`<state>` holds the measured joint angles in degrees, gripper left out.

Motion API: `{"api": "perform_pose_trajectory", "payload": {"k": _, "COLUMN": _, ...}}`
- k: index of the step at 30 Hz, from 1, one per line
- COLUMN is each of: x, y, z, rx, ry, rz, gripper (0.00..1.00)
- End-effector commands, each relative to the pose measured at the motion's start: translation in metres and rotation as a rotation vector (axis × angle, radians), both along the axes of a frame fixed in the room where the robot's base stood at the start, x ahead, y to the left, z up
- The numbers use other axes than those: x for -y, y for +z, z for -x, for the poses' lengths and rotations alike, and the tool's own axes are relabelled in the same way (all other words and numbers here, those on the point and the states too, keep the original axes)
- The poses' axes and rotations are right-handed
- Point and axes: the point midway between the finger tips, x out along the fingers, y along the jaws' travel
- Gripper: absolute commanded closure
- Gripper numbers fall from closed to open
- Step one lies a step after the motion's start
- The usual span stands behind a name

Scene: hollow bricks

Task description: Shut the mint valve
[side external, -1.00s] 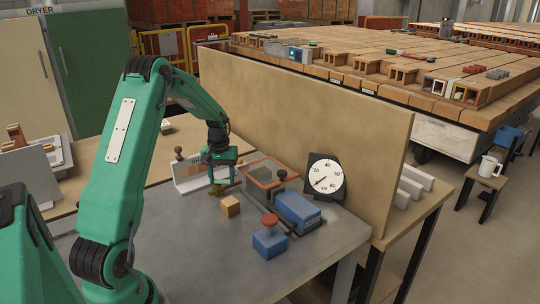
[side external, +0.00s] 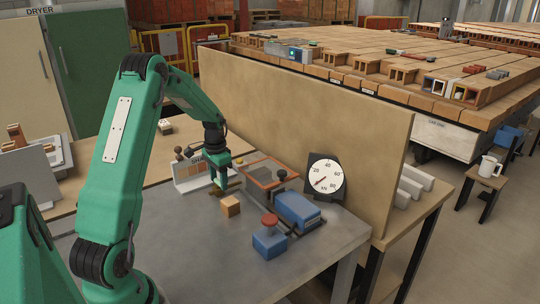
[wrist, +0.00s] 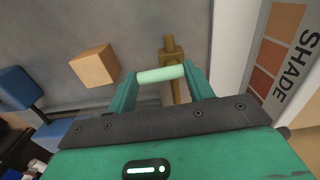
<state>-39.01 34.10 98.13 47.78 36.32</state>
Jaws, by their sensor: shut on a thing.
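The mint valve handle (wrist: 161,74) is a short pale green bar in the wrist view. My gripper (wrist: 161,82) is shut on it, with one finger at each end of the bar. A brass valve stem or pipe (wrist: 173,62) shows just beyond the bar, over the grey bench. In the side view my gripper (side external: 219,187) points down at the brass fitting, low over the bench and in front of the shade card. The handle itself is hidden or too small to make out there.
A tan clay cube (side external: 230,206) sits close to my gripper. The shade card (side external: 194,175) stands just behind. A framed tray (side external: 268,174), a blue box (side external: 298,209), a red-knobbed blue block (side external: 268,242) and a dial (side external: 325,176) are to the right. The front bench is clear.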

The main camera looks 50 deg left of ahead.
Motion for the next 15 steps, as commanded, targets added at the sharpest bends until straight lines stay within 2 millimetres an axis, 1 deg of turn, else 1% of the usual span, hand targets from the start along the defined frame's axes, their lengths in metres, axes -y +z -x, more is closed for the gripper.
{"api": "perform_pose_trajectory", "payload": {"k": 6, "x": 0.0000, "y": 0.0015, "z": 0.0008, "rx": 0.000, "ry": -0.055, "rz": 0.000, "gripper": 0.71}}
{"api": "perform_pose_trajectory", "payload": {"k": 15, "x": 0.0000, "y": 0.0016, "z": 0.0009, "rx": 0.000, "ry": -0.065, "rz": 0.000, "gripper": 0.71}}
